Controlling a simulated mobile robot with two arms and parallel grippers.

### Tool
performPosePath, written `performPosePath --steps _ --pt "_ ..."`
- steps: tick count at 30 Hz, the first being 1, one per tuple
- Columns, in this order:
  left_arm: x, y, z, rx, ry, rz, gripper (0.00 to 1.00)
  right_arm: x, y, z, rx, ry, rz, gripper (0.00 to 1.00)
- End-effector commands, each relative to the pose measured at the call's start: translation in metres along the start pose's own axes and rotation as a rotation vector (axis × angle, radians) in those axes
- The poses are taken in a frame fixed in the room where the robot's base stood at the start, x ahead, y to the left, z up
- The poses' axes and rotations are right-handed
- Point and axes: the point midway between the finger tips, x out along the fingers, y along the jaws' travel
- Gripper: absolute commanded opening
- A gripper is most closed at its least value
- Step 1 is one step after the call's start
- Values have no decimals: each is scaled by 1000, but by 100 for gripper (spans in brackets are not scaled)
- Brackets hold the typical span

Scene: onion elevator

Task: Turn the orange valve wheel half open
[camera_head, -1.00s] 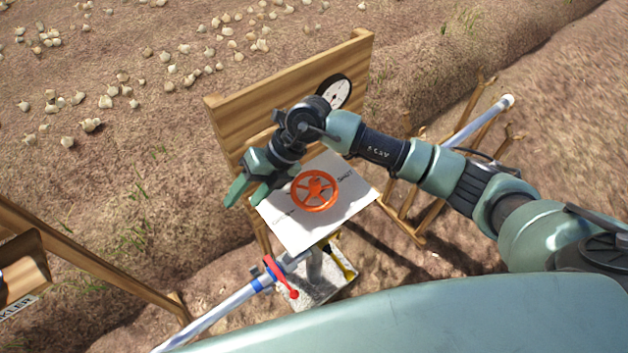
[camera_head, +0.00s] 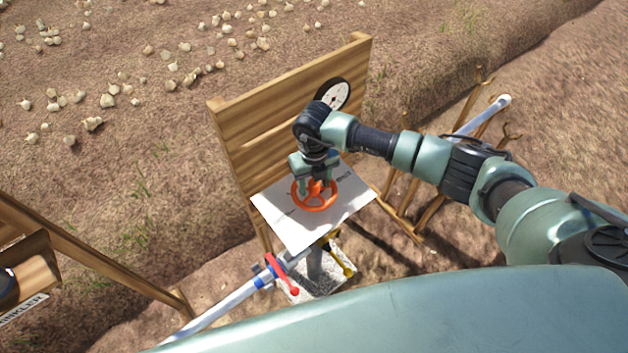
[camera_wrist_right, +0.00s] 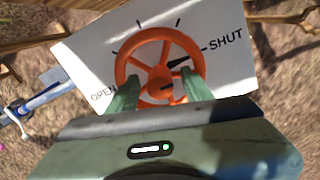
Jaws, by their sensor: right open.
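The orange valve wheel (camera_head: 314,207) sits over a white plate (camera_head: 295,232) on the wooden stand. In the right wrist view the wheel (camera_wrist_right: 183,42) shows its spokes and a dark pointer mark toward "SHUT" on the plate (camera_wrist_right: 235,68); "OPEN" is at the lower left. My right gripper (camera_head: 318,190) points down at the wheel. In the wrist view its two green fingers (camera_wrist_right: 160,88) are apart at the wheel's near part, with the hub region between them. Whether they touch the wheel I cannot tell. My left gripper is not in view.
A wooden board (camera_head: 290,110) with a round gauge (camera_head: 333,93) stands behind the plate. A pipe with a red lever (camera_head: 283,276) and a yellow lever (camera_head: 341,261) lie below it. A wooden frame (camera_head: 90,255) is at left. Onions lie on the soil behind.

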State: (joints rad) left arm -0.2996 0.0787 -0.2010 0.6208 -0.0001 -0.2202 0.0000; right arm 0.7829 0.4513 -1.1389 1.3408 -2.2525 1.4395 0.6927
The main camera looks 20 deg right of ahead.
Motion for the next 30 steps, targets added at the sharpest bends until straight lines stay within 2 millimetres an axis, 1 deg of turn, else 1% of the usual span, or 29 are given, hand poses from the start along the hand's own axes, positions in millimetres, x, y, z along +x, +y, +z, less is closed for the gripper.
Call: performPosePath --steps 6,7,8,9,12,17,22,26,30 --pt "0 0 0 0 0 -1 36 1 0 0 -1 0 0 50" --pt "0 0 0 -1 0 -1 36 1 0 0 -1 0 0 44" --pt "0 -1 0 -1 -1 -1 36 1 0 0 -1 0 0 36" --pt "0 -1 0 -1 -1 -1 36 1 0 0 -1 0 0 25" --pt "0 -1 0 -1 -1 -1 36 1 0 0 0 0 0 0" --pt "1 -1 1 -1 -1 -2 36 1 0 0 -3 0 0 0" --pt "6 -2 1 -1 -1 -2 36 2 0 0 -33 0 -1 0" --pt "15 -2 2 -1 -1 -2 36 4 -1 0 -89 -1 -2 0" --pt "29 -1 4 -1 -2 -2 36 5 -1 1 -186 -3 -2 0"
